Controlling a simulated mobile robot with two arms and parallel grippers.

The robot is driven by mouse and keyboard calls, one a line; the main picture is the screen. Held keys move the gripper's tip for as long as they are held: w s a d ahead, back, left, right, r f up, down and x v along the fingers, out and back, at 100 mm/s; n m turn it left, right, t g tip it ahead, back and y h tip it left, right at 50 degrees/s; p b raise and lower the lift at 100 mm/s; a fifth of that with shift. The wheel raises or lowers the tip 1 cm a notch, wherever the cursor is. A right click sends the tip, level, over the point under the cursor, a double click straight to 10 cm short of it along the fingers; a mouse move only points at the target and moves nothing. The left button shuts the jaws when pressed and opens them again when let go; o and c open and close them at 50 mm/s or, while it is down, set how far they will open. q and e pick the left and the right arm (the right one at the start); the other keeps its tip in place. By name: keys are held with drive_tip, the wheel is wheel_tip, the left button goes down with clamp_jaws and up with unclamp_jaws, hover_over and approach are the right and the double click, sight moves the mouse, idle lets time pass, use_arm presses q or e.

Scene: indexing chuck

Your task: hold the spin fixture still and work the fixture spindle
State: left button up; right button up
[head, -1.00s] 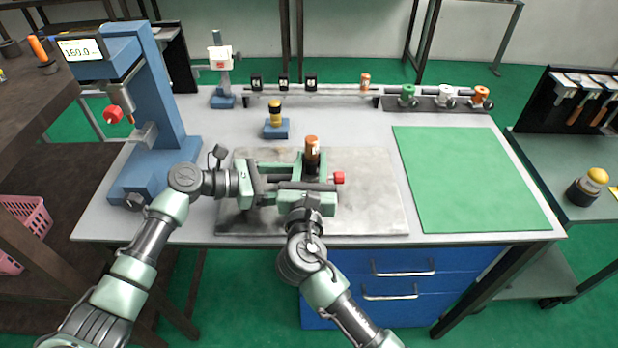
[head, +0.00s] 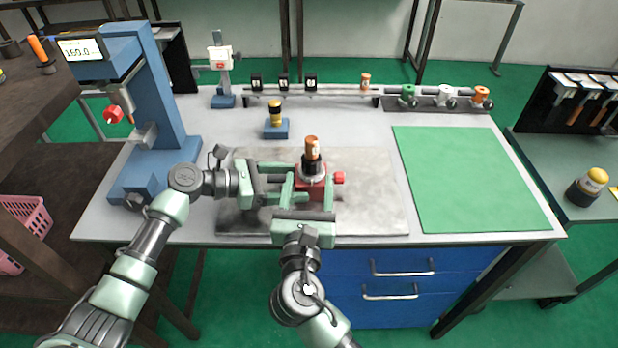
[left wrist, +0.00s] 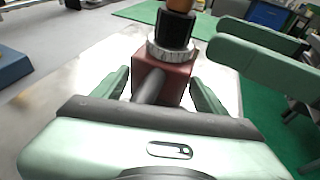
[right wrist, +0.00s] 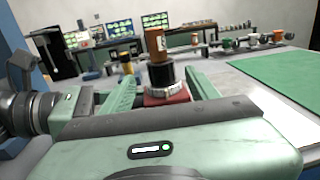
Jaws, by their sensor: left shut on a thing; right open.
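The spin fixture is a red block (head: 313,190) with a silver ring on top, on the grey plate. Its spindle (head: 312,147), black below and orange-brown above, stands upright from the ring. A red knob (head: 340,178) is at the block's right side. My left gripper (head: 296,182) reaches in from the left and is shut on the red block, which also shows in the left wrist view (left wrist: 165,80). My right gripper (head: 308,184) is open at the front side. In the right wrist view its fingers lie apart, either side of the spindle (right wrist: 157,75); I see no contact.
A blue press-like machine (head: 168,110) with a display stands at left. A blue stand with a yellow-and-black part (head: 275,128) is behind the grey plate (head: 380,195). A rail (head: 335,92) with small parts runs along the back. The green mat (head: 470,175) at right is clear.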

sight(312, 150)
drive_tip(key=shift+s, duration=0.7)
drive_tip(key=w, duration=0.7)
drive_tip(key=w+d, duration=0.1)
drive_tip(key=w, duration=0.3)
drive_tip(key=shift+w+r, duration=0.25)
drive_tip(key=shift+w, duration=0.05)
drive_tip(key=shift+a, duration=0.1)
drive_tip(key=c, duration=1.2)
drive_tip(key=o, duration=1.2)
